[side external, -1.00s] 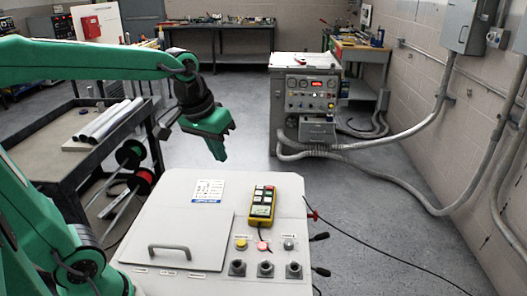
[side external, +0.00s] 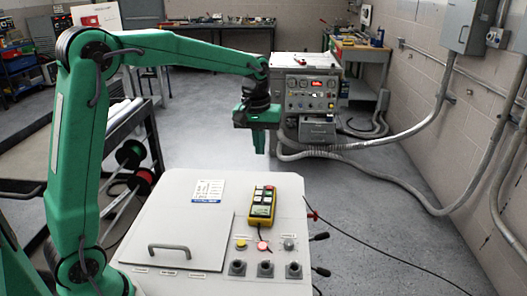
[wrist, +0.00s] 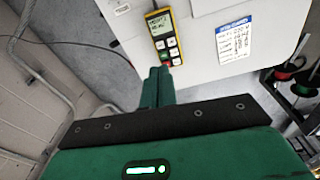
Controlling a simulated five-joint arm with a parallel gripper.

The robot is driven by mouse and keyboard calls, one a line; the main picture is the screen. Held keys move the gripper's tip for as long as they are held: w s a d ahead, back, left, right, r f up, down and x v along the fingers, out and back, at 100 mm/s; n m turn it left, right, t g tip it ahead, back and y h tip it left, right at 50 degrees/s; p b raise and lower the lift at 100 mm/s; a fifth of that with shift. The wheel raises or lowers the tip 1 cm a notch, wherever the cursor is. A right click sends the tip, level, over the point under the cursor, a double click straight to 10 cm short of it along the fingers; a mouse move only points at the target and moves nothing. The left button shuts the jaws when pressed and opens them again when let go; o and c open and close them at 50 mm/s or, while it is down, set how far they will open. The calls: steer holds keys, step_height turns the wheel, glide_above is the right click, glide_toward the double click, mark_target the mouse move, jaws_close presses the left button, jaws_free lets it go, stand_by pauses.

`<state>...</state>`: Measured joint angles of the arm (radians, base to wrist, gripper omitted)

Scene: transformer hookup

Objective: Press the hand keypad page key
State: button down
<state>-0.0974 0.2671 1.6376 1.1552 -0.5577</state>
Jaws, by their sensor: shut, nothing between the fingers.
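The hand keypad (side external: 262,203) is a yellow unit with dark and pale keys, lying on the light grey cabinet top (side external: 190,222). In the wrist view the keypad (wrist: 163,37) shows a small lit screen with text and several keys below it; which one is the page key cannot be read. My gripper (side external: 266,151) is green, shut and empty, pointing down. It is above and behind the keypad in the side view, apart from it. In the wrist view its fingertips (wrist: 160,74) appear just below the keypad's key end.
A white label sheet (side external: 208,190) lies left of the keypad. Buttons (side external: 263,245) and dark sockets (side external: 265,269) are in front of it. A lid with a handle (side external: 170,250) is at front left. A grey instrument cabinet (side external: 311,95) stands behind.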

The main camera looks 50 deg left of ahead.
steer(key=n+g, duration=0.1)
glide_above(267, 200)
steer(key=shift+w+f, duration=0.1)
steer(key=shift+f, duration=1.95)
step_height(267, 200, down, 14)
steer(key=shift+f, duration=0.1)
